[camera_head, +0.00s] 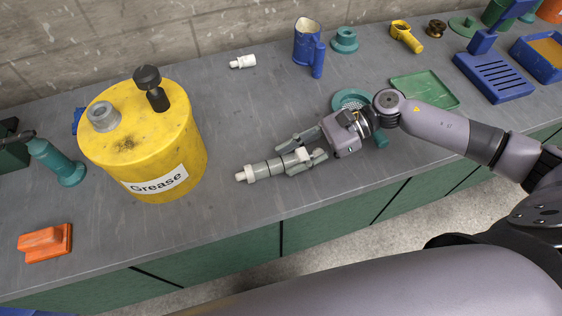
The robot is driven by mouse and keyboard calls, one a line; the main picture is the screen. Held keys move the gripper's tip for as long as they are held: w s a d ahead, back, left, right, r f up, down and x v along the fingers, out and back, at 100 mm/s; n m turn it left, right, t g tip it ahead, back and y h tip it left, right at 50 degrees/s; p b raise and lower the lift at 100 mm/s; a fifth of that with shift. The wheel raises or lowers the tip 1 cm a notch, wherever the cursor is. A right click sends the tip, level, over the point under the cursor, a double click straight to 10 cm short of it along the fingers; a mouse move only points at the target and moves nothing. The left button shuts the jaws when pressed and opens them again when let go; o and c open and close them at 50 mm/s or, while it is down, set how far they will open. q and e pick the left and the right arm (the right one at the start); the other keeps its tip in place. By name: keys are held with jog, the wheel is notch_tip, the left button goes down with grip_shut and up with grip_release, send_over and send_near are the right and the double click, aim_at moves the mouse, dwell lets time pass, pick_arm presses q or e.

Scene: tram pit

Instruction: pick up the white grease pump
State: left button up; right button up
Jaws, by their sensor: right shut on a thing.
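A slim grey-and-white cylinder, which looks like the white grease pump (262,169), lies low over the grey workbench (225,222), with a white tip at its left end and another white part between the fingers. I cannot tell whether it touches the bench. My right gripper (286,160) reaches in from the right and is shut on its right part, with one finger on each side. The fingers hide some of the pump. My left gripper is not in view.
A large yellow grease can (190,150) stands left of the pump. A small white fitting (243,62), a blue jug (307,45) and a green tray (425,90) lie behind. An orange block (45,243) lies front left. Bench around the pump's front is clear.

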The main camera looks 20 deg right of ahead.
grip_shut()
